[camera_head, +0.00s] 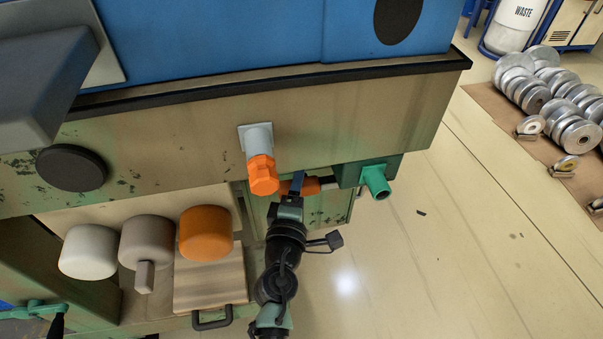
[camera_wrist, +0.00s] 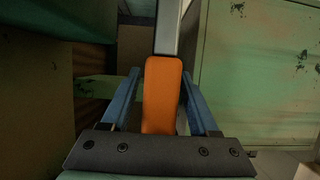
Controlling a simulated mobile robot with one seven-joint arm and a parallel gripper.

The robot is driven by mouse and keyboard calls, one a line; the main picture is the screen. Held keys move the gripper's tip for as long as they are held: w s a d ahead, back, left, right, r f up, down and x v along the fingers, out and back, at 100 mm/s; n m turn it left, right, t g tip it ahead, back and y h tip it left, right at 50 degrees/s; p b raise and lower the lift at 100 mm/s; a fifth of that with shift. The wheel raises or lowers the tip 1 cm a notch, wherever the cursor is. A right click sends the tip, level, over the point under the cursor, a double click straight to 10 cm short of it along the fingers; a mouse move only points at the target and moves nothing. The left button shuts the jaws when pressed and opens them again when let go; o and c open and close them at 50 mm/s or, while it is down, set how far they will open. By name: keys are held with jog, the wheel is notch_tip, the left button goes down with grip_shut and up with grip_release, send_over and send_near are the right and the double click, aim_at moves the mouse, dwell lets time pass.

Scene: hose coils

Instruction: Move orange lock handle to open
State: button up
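The orange lock handle (camera_wrist: 161,97) shows in the wrist view as a rounded orange bar joined to a grey metal strip (camera_wrist: 167,28). My gripper (camera_wrist: 160,75) has its two blue fingers on either side of the handle. A gap shows on the left; the right fingertip is very close to the handle, and contact there is unclear. In the head view my gripper (camera_head: 298,180) reaches up to an orange bar (camera_head: 311,187) below the machine's edge, partly hidden by the fingers.
An orange hex cap on a grey fitting (camera_head: 262,174) sits just left of my gripper. A green pipe stub (camera_head: 376,182) is to the right. White, brown and orange round knobs (camera_head: 206,234) stand left. A green panel (camera_wrist: 260,75) lies close on the right. Open floor is right.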

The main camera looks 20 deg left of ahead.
grip_shut()
dwell(1.2)
